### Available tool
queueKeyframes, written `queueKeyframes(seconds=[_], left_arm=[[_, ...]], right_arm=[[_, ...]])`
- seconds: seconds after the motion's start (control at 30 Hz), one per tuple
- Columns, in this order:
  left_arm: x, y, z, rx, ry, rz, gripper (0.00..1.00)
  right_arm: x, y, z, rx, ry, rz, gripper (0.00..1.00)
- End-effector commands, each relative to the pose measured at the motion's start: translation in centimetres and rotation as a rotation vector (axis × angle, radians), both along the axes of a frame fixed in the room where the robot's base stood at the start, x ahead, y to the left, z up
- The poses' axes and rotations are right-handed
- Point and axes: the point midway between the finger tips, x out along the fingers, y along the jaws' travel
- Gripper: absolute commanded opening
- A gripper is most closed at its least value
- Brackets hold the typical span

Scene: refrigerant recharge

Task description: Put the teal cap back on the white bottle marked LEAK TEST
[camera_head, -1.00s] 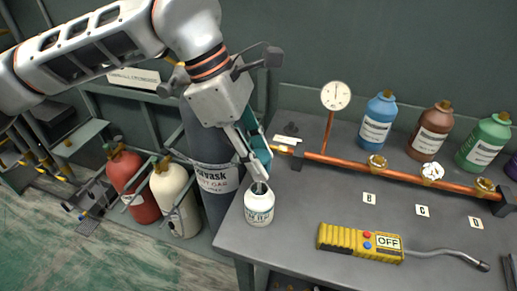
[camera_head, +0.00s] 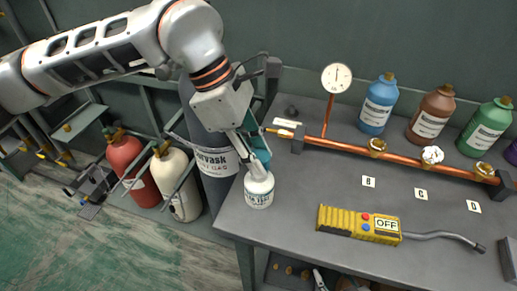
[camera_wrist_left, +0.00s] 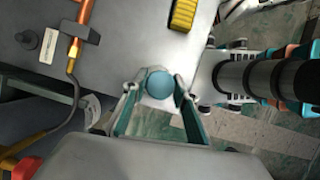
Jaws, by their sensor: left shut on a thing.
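The white bottle (camera_head: 259,192) stands upright near the left edge of the grey workbench. Its printed label faces the front but is too small to read surely. My left gripper (camera_head: 258,173) is directly above it, with its fingertips down at the bottle's top. In the left wrist view the teal cap (camera_wrist_left: 160,85) is a round disc between the two fingertips of my left gripper (camera_wrist_left: 156,88), which is shut on it. The cap covers the bottle's mouth from above. I cannot tell whether it is seated on the neck. My right gripper is not in view.
A yellow leak detector (camera_head: 345,222) lies to the right on the workbench (camera_head: 300,258). A copper pipe (camera_head: 340,150) with a gauge (camera_head: 337,77) runs behind. Blue (camera_head: 378,105), brown and green bottles stand at the back. Gas cylinders (camera_head: 175,185) stand left of the bench.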

Motion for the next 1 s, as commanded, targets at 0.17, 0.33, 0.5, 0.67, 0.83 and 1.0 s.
queueKeyframes(seconds=[0.17,0.33,0.5,0.67,0.83,1.0], left_arm=[[0.02,0.0,-0.81,-0.001,-0.001,0.0,0.14],[0.03,-0.01,-1.05,-0.001,-0.002,0.0,0.47],[0.02,-0.01,-1.05,-0.001,-0.001,0.0,0.47],[0.01,-0.01,-1.05,-0.001,-0.001,0.0,0.61],[0.01,-0.01,-1.05,0.0,-0.001,0.0,0.61],[0.01,0.0,-1.0,0.0,-0.001,-0.001,0.61]], right_arm=[[0.08,0.03,0.16,0.001,-0.003,0.0,0.4],[0.14,0.05,0.28,0.001,-0.005,0.0,0.4],[0.15,0.07,0.29,0.002,-0.006,0.001,0.4],[0.15,0.08,0.28,0.002,-0.006,0.001,0.4],[0.14,0.09,0.26,0.002,-0.005,0.001,0.4],[0.12,0.09,0.2,0.001,-0.004,0.001,0.4]])
